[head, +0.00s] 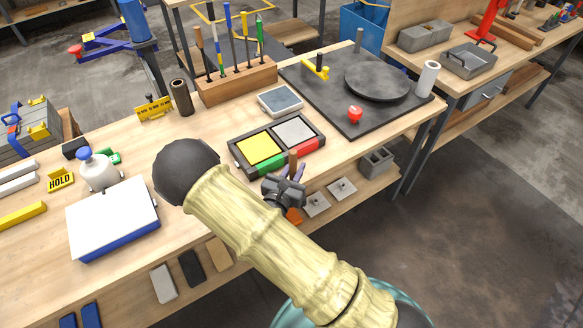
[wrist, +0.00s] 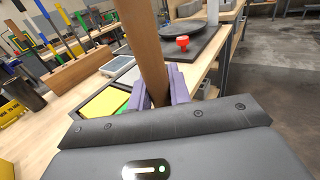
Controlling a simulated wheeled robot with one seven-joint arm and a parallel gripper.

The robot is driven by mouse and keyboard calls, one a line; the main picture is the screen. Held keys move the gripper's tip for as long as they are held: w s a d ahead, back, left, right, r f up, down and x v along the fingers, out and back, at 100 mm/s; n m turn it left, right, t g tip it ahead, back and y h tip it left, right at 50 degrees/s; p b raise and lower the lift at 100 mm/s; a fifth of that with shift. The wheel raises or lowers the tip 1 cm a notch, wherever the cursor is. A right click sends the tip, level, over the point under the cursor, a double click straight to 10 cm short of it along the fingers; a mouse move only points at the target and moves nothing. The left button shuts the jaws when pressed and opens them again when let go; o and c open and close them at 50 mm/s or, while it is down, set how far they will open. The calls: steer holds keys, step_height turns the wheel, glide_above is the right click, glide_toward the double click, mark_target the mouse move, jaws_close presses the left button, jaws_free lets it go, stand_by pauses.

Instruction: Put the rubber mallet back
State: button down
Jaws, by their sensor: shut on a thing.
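My gripper (head: 292,174) is at the front edge of the workbench, just in front of the two-panel yellow and grey tray. In the wrist view its purple fingers (wrist: 160,90) are shut on a brown wooden handle, which I take to be the rubber mallet (wrist: 147,45). The handle rises between the fingers and leaves the top of that view. In the head view only a short brown piece of it (head: 293,158) shows above the fingers. The mallet's head cannot be made out; an orange patch shows below my gripper.
A wooden block (head: 237,84) holds several upright tools at the back. The tray (head: 277,144), a black board (head: 310,90) with a round plate and red knob, and a white-topped box (head: 113,217) occupy the bench. Bare wood lies left of the tray. Floor is open at right.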

steer(key=shift+w+d+f+n+t+y, duration=0.2)
steer(key=shift+d+f+y, duration=0.1)
steer(key=shift+d+f, duration=0.25)
steer(key=shift+w+d+f+n+t+y, duration=0.1)
steer(key=shift+d+f+n+y, duration=0.15)
steer(key=shift+d+f, duration=0.25)
steer(key=s+d+f+n+y, duration=0.1)
steer(key=d+f+n+y, duration=0.1)
steer(key=d+f, duration=0.3)
steer(key=s+d+f+n+t+y, duration=0.1)
steer(key=s+d+f+n+y, duration=0.1)
steer(key=d+f+y, duration=0.2)
step_height(320, 180, down, 4)
steer(key=shift+d+r, duration=0.25)
steer(key=shift+d, duration=0.9)
steer(key=shift+w, duration=0.1)
